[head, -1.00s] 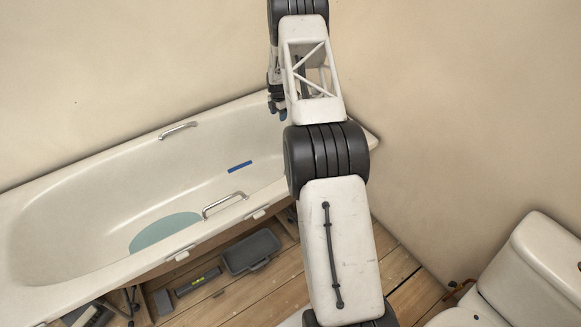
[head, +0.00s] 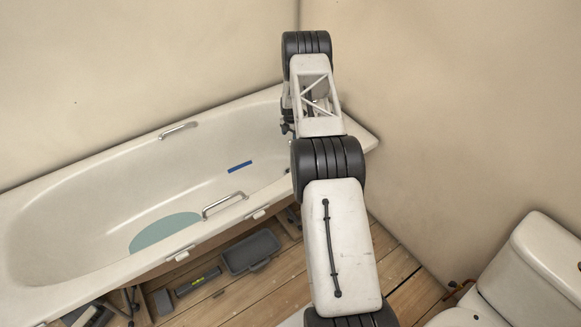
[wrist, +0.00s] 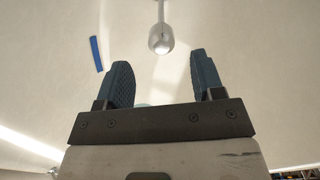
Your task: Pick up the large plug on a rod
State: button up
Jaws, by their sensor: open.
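A shiny metal plug on a thin rod (wrist: 161,38) shows at the top middle of the wrist view, its rounded end toward my gripper. My gripper (wrist: 160,60) is open, its two blue fingers apart with nothing between them. The plug lies just beyond the fingertips, roughly centred between them; I cannot tell the exact distance. In the head view only a small dark part of my gripper shows, left of my arm over the bathtub's far right end. My arm hides the plug there.
The white bathtub (head: 75,215) has grab rails on its far edge (head: 178,131) and near edge (head: 222,204). A blue strip (head: 240,167) and a teal patch (head: 165,232) lie inside it. A grey tray (head: 250,251) is on the floor; a toilet (head: 530,270) stands right.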

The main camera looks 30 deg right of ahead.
jog(key=shift+f, duration=0.1)
jog(key=shift+f, duration=1.2)
jog(key=shift+f, duration=0.1)
jog(key=shift+d+f, duration=0.15)
jog(key=shift+f, duration=2.3)
jog(key=shift+c, duration=0.2)
grip_shut()
